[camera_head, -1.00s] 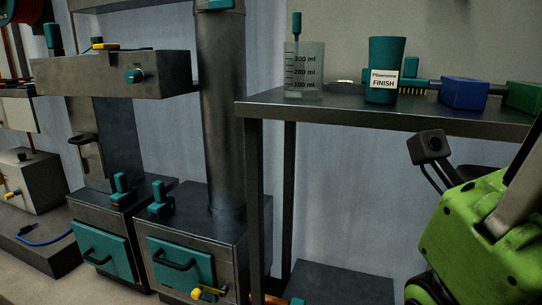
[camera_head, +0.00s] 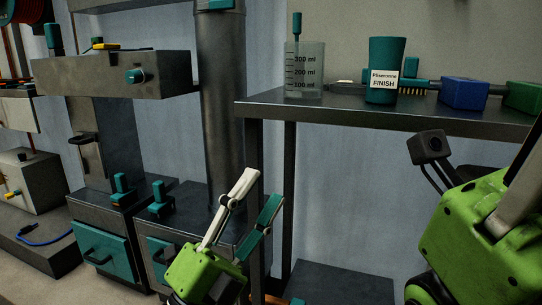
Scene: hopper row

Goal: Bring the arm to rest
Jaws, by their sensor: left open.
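My left gripper (camera_head: 266,187) rises from the bottom middle of the head view, with a green body, one white finger and one teal finger. The fingers point up and to the right, apart, with nothing between them. It shows in front of the right-hand metal hopper box and the post of the shelf table, touching nothing that I can make out. At the right edge, a large green part of my own body with a black camera-like box shows close by. I cannot make out jaw tips there.
The dark shelf table (camera_head: 350,116) holds a measuring beaker (camera_head: 304,80), a teal cup labelled FINISH (camera_head: 386,55), a brush, a blue block (camera_head: 464,93) and a green block (camera_head: 524,97). Hopper boxes with teal doors (camera_head: 100,252) stand at left. A grey pipe (camera_head: 220,110) rises behind.

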